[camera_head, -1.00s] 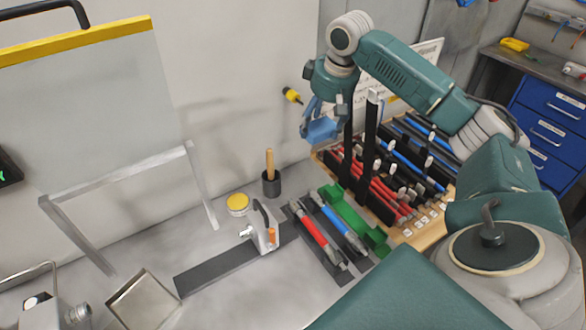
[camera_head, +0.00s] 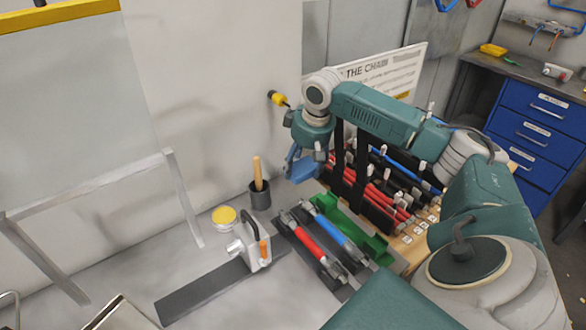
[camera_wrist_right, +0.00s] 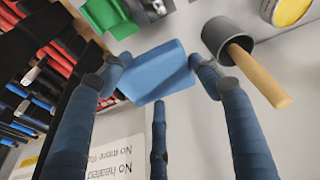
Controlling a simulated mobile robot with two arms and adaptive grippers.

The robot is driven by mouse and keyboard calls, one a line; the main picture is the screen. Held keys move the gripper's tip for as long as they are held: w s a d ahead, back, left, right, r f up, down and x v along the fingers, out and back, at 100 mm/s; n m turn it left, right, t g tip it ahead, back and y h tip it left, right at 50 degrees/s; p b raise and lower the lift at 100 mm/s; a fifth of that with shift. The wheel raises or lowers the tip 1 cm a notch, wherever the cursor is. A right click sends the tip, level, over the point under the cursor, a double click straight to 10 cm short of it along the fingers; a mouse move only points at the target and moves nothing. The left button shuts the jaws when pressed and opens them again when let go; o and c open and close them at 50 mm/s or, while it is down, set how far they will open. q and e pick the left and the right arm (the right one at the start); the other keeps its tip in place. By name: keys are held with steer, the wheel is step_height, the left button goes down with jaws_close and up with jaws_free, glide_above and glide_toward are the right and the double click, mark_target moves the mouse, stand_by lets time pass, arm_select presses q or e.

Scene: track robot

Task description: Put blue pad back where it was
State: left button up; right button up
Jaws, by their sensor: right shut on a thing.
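The blue pad (camera_wrist_right: 158,72) is a flat blue block, held between the fingers of my right gripper (camera_wrist_right: 157,78) in the right wrist view. In the head view, my right gripper (camera_head: 297,155) points down with the blue pad (camera_head: 302,170) at its tips. Whether the pad touches the bench is hard to tell. My left gripper is not in view.
A green holder (camera_head: 355,228) and red and blue tools (camera_head: 325,240) lie in front. A sign (camera_head: 375,70) leans behind.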

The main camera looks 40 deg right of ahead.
steer(key=x, duration=0.2)
steer(key=s+x, duration=0.1)
steer(key=x, duration=0.1)
steer(key=p+x, duration=0.1)
steer(key=x, duration=0.2)
steer(key=shift+s+a+f, duration=0.1)
steer(key=shift+s+f, duration=0.2)
steer(key=shift+w, duration=0.35)
steer(key=w+p, duration=0.1)
steer(key=w, duration=0.2)
steer(key=shift+w+r, duration=0.1)
steer(key=shift+w, duration=0.15)
steer(key=shift+s+f+p, duration=0.1)
steer(key=shift+f+p, duration=0.4)
steer(key=shift+f, duration=0.25)
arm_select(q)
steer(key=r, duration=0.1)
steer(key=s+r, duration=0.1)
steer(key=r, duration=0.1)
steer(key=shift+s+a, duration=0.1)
arm_select(e)
steer(key=shift+s+d, duration=0.1)
steer(key=shift+d, duration=0.15)
steer(key=o, duration=1)
steer(key=shift+f, duration=0.1)
steer(key=shift+o, duration=0.2)
